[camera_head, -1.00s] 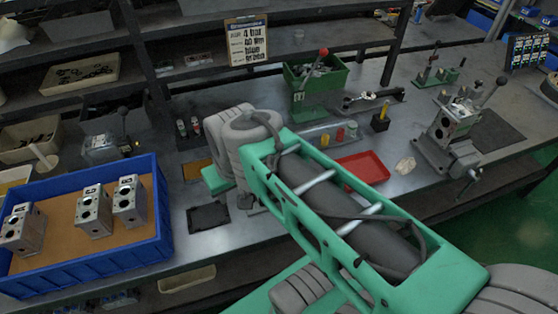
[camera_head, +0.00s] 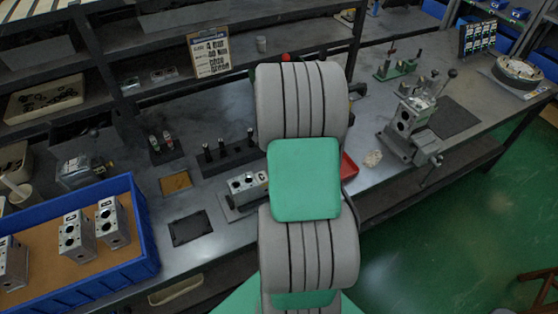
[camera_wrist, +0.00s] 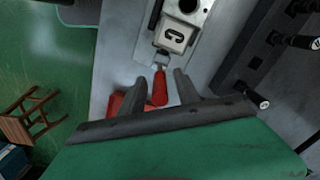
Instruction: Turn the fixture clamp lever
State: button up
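In the wrist view a red lever handle (camera_wrist: 160,88) on a small metal clamp points down from a grey valve block (camera_wrist: 188,22). My gripper (camera_wrist: 159,77) is open, with one dark finger on each side of the red handle. A gap shows between the handle and the right finger; whether the left finger touches it I cannot tell. In the head view the valve block (camera_head: 246,184) sits on a small fixture on the bench, just left of my arm. My arm hides the gripper and the red lever there.
A row of black-topped pins (camera_head: 228,156) stands behind the fixture; black-knobbed parts (camera_wrist: 252,95) show at right in the wrist view. A red tray (camera_head: 348,166) lies right of my arm. A blue bin (camera_head: 150,235) of valve blocks is left, a vise (camera_head: 412,130) right.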

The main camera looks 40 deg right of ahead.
jog(key=shift+f, duration=0.55)
grip_shut()
dwell(1.0)
